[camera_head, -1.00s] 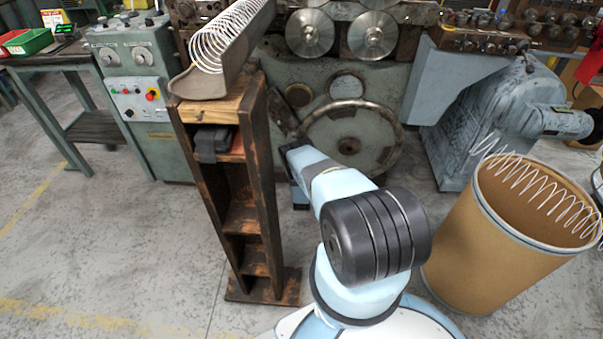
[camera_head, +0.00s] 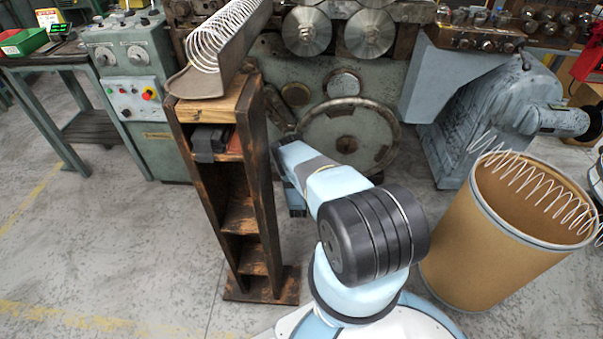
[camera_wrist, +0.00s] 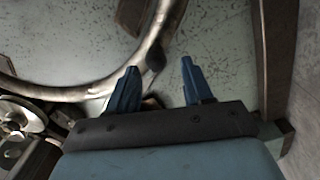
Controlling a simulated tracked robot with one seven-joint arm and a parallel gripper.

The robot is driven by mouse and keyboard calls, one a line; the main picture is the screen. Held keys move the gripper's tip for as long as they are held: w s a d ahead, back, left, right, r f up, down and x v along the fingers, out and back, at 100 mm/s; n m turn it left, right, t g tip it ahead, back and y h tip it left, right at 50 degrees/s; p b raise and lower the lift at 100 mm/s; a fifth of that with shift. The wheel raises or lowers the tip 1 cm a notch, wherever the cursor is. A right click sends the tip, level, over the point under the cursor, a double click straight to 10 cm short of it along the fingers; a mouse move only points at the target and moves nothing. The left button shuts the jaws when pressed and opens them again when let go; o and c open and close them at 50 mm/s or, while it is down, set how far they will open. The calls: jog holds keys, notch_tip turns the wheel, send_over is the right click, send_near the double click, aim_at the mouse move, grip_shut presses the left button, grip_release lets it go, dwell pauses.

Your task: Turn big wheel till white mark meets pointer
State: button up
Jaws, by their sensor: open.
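The big wheel (camera_head: 349,132) is a grey metal handwheel with a worn rim, low on the front of the machine in the head view. Its lower left part is behind my arm. In the wrist view a curved piece of its rim (camera_wrist: 75,93) runs up to a dark knob or handle (camera_wrist: 156,60). My gripper (camera_wrist: 157,82) is open, with two blue fingers apart. The rim and knob lie close ahead of the gap between them; contact cannot be told. I cannot make out a white mark or a pointer.
A wooden stand (camera_head: 222,180) with a metal chute and spring rises just left of my arm. A cardboard drum (camera_head: 490,240) with a coiled spring stands at the right. A grey-green control cabinet (camera_head: 130,90) is at the left. Floor between stand and cabinet is clear.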

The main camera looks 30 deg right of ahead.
jog(key=shift+v, duration=1.35)
